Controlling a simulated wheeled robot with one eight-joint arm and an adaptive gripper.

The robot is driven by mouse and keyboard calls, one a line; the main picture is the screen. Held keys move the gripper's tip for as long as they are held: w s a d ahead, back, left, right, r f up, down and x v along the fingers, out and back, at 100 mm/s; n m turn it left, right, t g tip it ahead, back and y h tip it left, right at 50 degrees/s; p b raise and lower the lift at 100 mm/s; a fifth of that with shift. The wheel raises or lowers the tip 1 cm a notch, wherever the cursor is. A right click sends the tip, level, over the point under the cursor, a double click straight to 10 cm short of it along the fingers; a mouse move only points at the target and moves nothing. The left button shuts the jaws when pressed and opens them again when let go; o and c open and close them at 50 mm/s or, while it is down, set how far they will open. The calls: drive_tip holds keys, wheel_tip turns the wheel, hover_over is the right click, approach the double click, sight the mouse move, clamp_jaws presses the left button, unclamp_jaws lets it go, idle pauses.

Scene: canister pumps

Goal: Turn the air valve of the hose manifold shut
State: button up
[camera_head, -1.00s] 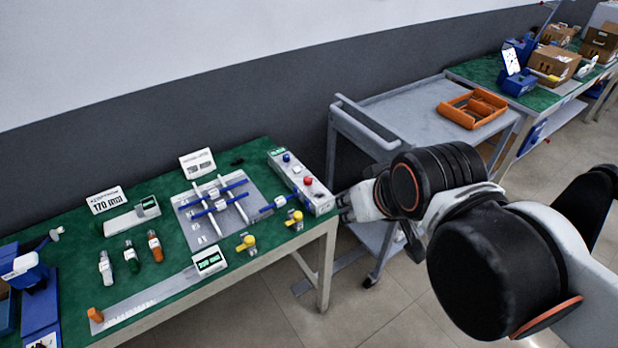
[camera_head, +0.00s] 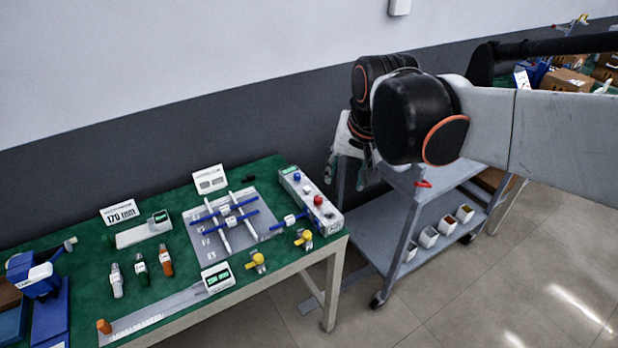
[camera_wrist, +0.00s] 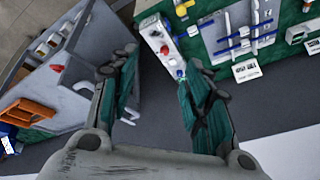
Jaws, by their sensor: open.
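A frame of crossed blue and white tubes (camera_head: 228,215), perhaps the hose manifold, sits on a grey plate on the green bench; it also shows in the wrist view (camera_wrist: 243,40). A blue lever-like part (camera_head: 289,220) lies right of it, beside a grey button box (camera_head: 327,218). Two yellow-handled fittings, one left (camera_head: 256,262) and one right (camera_head: 303,239), stand at the bench's front edge. I cannot tell which part is the air valve. My gripper (camera_head: 345,172) is open, empty and pointing down, beyond the bench's right end. The wrist view shows its fingers apart (camera_wrist: 158,95), with the button box beyond.
A grey cart (camera_head: 455,205) with small bins on its lower shelf stands right of the bench, near my arm. Three small bottles (camera_head: 141,268), a ruler-like strip (camera_head: 155,310) and a blue device (camera_head: 40,290) occupy the bench's left. The wall is behind.

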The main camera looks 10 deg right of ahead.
drive_tip(key=w+f+m+g+p, duration=0.1)
drive_tip(key=w+f+m+g, duration=0.2)
drive_tip(key=w, duration=0.8)
drive_tip(key=m+g, duration=0.1)
drive_tip(key=m, duration=0.4)
hover_over(318, 198)
wheel_tip(318, 198, down, 10)
drive_tip(key=f, duration=0.1)
wheel_tip(318, 198, down, 13)
drive_tip(key=b, duration=0.3)
drive_tip(key=shift+w+r, duration=0.1)
clamp_jaws()
